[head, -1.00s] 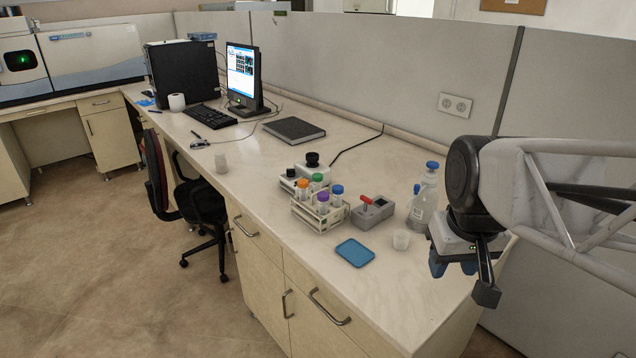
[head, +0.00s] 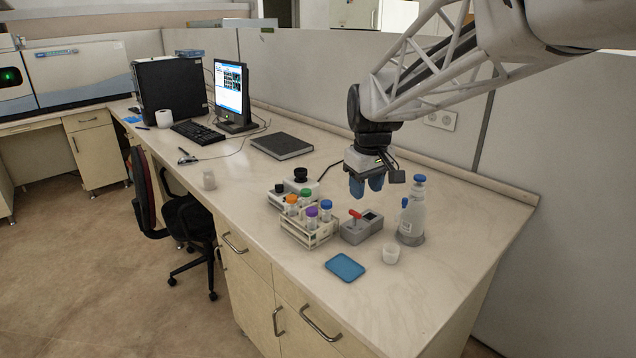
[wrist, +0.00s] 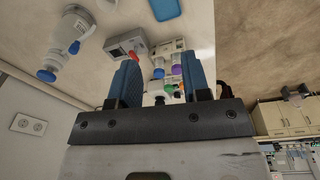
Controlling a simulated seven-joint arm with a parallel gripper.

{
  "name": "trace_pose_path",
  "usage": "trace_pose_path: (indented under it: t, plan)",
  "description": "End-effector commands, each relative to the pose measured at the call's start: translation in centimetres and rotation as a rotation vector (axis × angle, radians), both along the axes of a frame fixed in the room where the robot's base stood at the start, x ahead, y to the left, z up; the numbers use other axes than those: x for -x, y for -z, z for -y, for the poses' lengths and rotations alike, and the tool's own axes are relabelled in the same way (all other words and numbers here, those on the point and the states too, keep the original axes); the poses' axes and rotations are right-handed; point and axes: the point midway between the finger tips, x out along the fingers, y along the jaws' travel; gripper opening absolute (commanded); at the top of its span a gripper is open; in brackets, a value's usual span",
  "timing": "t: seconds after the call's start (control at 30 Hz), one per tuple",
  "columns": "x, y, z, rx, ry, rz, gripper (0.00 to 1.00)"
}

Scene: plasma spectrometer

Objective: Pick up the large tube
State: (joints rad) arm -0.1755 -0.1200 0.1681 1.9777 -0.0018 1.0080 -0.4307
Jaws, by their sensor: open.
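A white tube rack (head: 322,238) on the bench holds several capped tubes: orange-capped (head: 291,201), green-capped (head: 305,194), purple-capped (head: 311,213) and blue-capped (head: 326,206). I cannot tell for sure which is the large tube. My gripper (head: 366,186), with blue fingers, is open and empty. It hangs above the bench, up and to the right of the rack in the head view. In the wrist view the rack's purple cap (wrist: 177,69) and blue cap (wrist: 158,73) show between the fingers, farther off. The tube bodies are partly hidden by the rack.
A grey device with a red lever (head: 361,228) stands right of the rack, near a blue-capped wash bottle (head: 412,222). A small cup (head: 391,253) and a blue tray (head: 345,267) lie in front. A black-knobbed device (head: 300,181) is behind. The right bench end is clear.

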Motion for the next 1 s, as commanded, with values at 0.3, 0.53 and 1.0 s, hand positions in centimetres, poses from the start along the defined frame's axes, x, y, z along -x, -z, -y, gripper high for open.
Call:
trace_pose_path:
  t: [0.3, 0.53, 1.0]
  plan:
    - [-7.7, 2.2, -4.7, 0.014, -0.153, -0.031, 0.43]
    - [-12.8, 4.5, -8.4, 0.023, -0.264, -0.051, 0.43]
    - [-21.8, 10.8, -16.7, 0.037, -0.486, -0.092, 0.43]
